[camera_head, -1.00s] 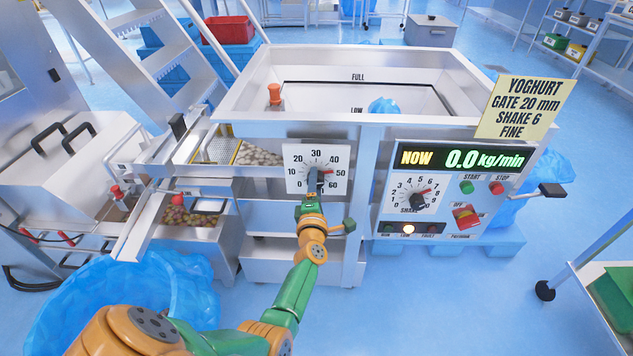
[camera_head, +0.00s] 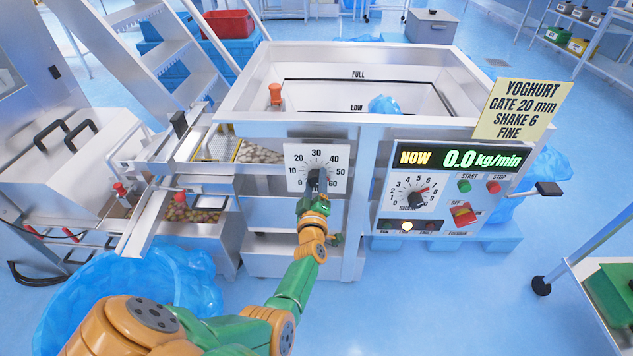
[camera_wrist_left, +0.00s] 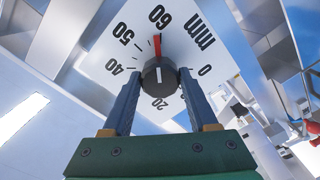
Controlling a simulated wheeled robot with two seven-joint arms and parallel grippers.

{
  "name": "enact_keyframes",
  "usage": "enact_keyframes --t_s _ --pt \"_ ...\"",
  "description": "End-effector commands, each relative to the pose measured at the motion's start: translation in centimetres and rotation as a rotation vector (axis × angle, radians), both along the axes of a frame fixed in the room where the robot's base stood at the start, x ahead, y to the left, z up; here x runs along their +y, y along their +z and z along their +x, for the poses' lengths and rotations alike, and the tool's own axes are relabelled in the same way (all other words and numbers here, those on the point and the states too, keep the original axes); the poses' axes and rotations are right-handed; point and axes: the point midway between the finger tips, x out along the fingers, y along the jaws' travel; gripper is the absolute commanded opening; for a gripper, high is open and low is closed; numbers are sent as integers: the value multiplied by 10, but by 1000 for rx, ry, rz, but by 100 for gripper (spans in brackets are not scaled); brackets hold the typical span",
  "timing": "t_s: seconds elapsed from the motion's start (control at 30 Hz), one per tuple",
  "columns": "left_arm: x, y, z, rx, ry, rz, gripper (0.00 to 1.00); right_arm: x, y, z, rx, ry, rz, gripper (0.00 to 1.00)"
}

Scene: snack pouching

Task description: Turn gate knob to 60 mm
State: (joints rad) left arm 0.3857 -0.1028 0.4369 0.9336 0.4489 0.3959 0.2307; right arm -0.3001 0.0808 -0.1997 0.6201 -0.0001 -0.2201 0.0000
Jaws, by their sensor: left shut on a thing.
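The gate dial is a white plate (camera_head: 303,160) with a 0 to 60 scale, on the front of the steel hopper. Its dark round knob (camera_wrist_left: 158,75) shows clearly in the wrist view. The red pointer (camera_wrist_left: 157,46) points at or very close to the 60 mark. My left gripper (camera_head: 314,190) reaches the dial from below. In the wrist view its two fingers are closed on opposite sides of the knob. In the head view the fingers partly cover the knob and the lower scale. My right gripper is not in view.
A yellow sign (camera_head: 517,110) reads yoghurt, gate 20 mm, shake 6, fine. The control panel (camera_head: 450,215) right of the dial shows 0.0 kg/min and has a shake knob, buttons and a red switch. A blue-lined bin (camera_head: 150,285) stands at lower left.

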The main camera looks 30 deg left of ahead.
Motion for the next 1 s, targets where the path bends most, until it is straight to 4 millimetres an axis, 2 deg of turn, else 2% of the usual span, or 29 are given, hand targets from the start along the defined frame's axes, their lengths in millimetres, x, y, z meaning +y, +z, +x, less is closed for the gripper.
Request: enact_keyframes --t_s 0.03,0.33,0.83,0.87,0.97,1.0 --pt "3 8 1 -3 8 29 3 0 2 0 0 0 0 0" --pt "3 8 1 44 7 108 4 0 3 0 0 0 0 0" --pt "3 8 2 52 7 122 4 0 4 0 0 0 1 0" --pt "3 8 2 52 7 122 62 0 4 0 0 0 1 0" --pt "2 7 1 54 6 120 89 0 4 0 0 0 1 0" --pt "2 6 1 56 5 119 89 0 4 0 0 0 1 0"
